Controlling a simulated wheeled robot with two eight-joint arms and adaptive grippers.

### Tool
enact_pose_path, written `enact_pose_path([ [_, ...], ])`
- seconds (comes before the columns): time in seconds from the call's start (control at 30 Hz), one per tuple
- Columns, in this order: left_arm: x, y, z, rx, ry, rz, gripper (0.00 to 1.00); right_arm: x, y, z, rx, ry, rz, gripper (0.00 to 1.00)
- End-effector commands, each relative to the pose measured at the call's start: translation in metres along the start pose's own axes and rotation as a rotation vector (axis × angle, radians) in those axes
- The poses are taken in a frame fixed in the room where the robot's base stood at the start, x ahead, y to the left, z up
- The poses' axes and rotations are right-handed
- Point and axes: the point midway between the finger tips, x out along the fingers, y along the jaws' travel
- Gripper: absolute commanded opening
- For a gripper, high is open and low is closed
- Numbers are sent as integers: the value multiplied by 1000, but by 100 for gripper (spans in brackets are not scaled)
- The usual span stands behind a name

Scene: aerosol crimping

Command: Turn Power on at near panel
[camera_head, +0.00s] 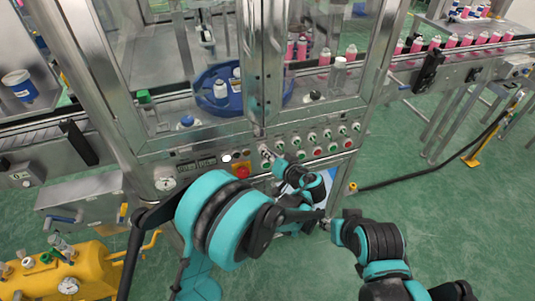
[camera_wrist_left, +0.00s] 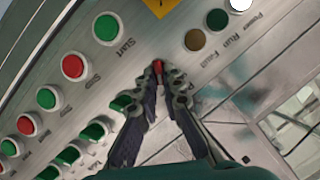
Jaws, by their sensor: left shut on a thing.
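The near panel (camera_head: 205,150) is a tilted steel strip of lamps, buttons and switches on the front of the machine. My left gripper (camera_head: 268,153) reaches it with its fingertips at the panel face. In the left wrist view the fingertips (camera_wrist_left: 158,70) are shut on a small red-topped control (camera_wrist_left: 157,65), mostly hidden between them. Its label is largely covered; only a "P" shows. The Power lamp (camera_wrist_left: 240,4) looks bright white, while the Run lamp (camera_wrist_left: 217,19) and Fault lamp (camera_wrist_left: 195,40) look dark. My right gripper is not visible; only parts of its arm show.
A green Start button (camera_wrist_left: 107,28) and red Stop button (camera_wrist_left: 74,67) are beside the gripper. A red emergency button (camera_head: 242,172) is left of it. Glass doors (camera_head: 195,55) rise behind the panel. A yellow tank (camera_head: 80,272) stands front left; a hose crosses the floor at right.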

Motion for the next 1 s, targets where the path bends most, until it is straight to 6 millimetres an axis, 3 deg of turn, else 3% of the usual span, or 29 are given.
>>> enact_pose_path([
  [0.1, 0, 0, 0, 1, 0, 1, 0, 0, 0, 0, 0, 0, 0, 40],
  [0.2, 0, 0, 0, 1, 0, 1, 28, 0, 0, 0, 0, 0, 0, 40],
  [0.57, -1, -2, -3, 0, 0, 1, 28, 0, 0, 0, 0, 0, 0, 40],
  [1.0, -26, -41, -63, 0, 0, 1, 28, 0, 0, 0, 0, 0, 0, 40],
])
